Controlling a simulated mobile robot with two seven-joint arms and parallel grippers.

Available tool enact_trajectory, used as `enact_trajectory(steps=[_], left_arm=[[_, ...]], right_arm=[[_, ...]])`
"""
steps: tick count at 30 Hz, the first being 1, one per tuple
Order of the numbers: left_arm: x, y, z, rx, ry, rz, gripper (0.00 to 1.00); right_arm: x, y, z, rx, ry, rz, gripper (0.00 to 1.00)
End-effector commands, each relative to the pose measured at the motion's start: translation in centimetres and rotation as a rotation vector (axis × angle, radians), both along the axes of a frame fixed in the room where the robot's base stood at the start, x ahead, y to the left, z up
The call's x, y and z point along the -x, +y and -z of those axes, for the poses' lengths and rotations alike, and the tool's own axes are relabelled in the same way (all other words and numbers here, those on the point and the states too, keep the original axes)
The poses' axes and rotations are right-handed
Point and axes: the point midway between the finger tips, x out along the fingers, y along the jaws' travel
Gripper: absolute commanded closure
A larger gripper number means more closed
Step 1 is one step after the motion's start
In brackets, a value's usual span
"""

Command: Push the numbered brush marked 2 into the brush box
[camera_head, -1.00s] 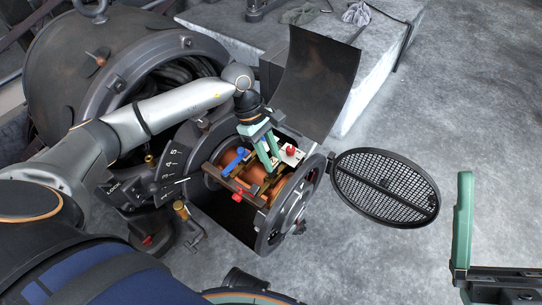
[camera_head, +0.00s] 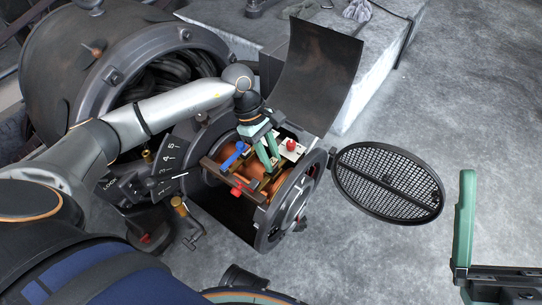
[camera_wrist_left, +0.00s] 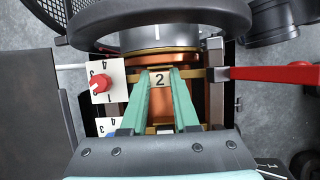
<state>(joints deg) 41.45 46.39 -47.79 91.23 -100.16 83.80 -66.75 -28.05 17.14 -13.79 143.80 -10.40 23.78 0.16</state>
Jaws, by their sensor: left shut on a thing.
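The brush marked 2 (camera_wrist_left: 160,80) shows in the left wrist view as a small plate with a 2, between my left fingertips. My left gripper (camera_wrist_left: 159,72) is shut on it. In the head view my left gripper (camera_head: 268,166) points down into the open dynamo housing, over the copper drum (camera_head: 262,174). Brass-coloured pieces of what looks like the brush box (camera_wrist_left: 196,73) lie around the plate; how deep the brush sits is hidden. My right gripper (camera_head: 465,220) is at the right edge, with one green finger visible and a wide empty gap beside it.
A red lever (camera_wrist_left: 270,74) extends right of the brush in the wrist view. A white numbered card with a red knob (camera_wrist_left: 99,84) is at left. The curved cover (camera_head: 318,75) stands raised behind, and the mesh door (camera_head: 388,185) hangs open at right.

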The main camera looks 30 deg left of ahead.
Motion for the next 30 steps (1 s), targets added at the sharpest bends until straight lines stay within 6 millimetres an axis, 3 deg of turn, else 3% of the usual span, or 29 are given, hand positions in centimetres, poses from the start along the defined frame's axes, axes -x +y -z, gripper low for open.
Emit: enact_trajectory(steps=[23,24,30], left_arm=[[0.0,0.0,1.4,-0.001,-0.001,0.0,1.0],[0.0,0.0,1.4,-0.001,-0.001,0.0,0.69],[0.0,0.0,1.4,0.0,0.0,0.0,0.47]], right_arm=[[0.1,0.1,1.3,0.011,0.001,-0.004,0.0],[0.1,0.1,1.3,0.011,0.001,-0.004,0.0],[0.1,0.1,1.3,0.011,0.001,-0.004,0.0]])
